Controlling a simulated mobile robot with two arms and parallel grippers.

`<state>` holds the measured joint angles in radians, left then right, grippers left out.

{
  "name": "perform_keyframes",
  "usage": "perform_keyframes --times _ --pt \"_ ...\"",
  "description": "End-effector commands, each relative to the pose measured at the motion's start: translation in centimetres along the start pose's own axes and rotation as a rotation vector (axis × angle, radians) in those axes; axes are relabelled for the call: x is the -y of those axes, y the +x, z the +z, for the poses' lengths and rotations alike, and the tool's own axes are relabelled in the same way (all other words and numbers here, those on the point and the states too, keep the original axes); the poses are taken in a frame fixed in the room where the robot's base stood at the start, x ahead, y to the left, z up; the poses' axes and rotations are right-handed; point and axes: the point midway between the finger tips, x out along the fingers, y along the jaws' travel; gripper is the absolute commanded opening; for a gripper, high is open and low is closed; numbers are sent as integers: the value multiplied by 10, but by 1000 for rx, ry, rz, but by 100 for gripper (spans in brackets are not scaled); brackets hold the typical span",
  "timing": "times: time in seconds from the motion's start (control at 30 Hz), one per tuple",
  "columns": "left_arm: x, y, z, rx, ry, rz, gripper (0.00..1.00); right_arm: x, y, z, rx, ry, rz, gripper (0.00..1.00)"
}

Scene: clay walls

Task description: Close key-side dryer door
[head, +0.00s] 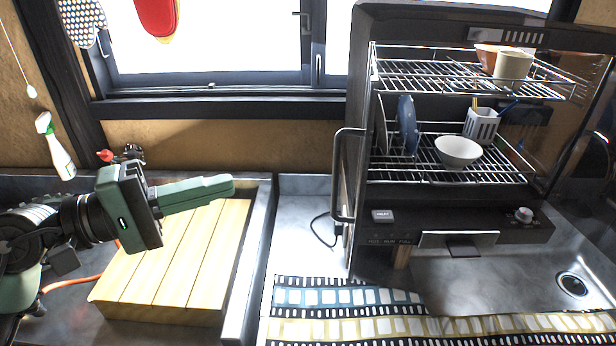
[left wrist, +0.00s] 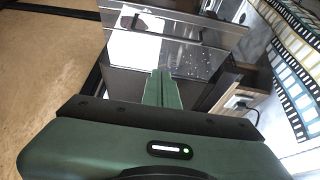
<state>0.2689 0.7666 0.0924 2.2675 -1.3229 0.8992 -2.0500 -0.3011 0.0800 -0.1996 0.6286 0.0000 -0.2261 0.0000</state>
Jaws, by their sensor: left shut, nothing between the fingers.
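The dish dryer (head: 440,195) stands at the right in the head view, its front open on two wire racks. Its left door (head: 357,130) is swung out towards me and seen nearly edge-on, with a bar handle (head: 338,175) on its left side. A light push key (head: 383,215) is at the panel's left end and a round knob (head: 523,215) at its right end. My left gripper (head: 232,184) is shut and empty, left of the handle and apart from it. In the left wrist view, its closed fingers (left wrist: 162,76) point towards a dark glossy panel. My right gripper is not visible.
A wooden slatted board (head: 200,265) lies below my left gripper. A film-strip mat (head: 350,300) lies before the dryer. A blue plate (head: 407,125), white bowl (head: 458,151) and cups (head: 513,65) stand on the racks. Clear air separates gripper and handle.

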Motion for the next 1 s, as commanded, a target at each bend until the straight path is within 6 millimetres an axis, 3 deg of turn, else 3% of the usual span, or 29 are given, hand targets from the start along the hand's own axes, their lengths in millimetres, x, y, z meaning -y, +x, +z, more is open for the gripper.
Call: perform_keyframes --times 0.27,0.6,0.8,1.0 --pt "-4 29 1 4 20 -14 0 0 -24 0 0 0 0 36" --pt "-4 103 1 5 15 -12 0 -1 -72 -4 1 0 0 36" --pt "0 120 20 3 14 -13 0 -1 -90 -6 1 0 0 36" --pt "4 127 28 2 16 -14 0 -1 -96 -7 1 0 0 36"
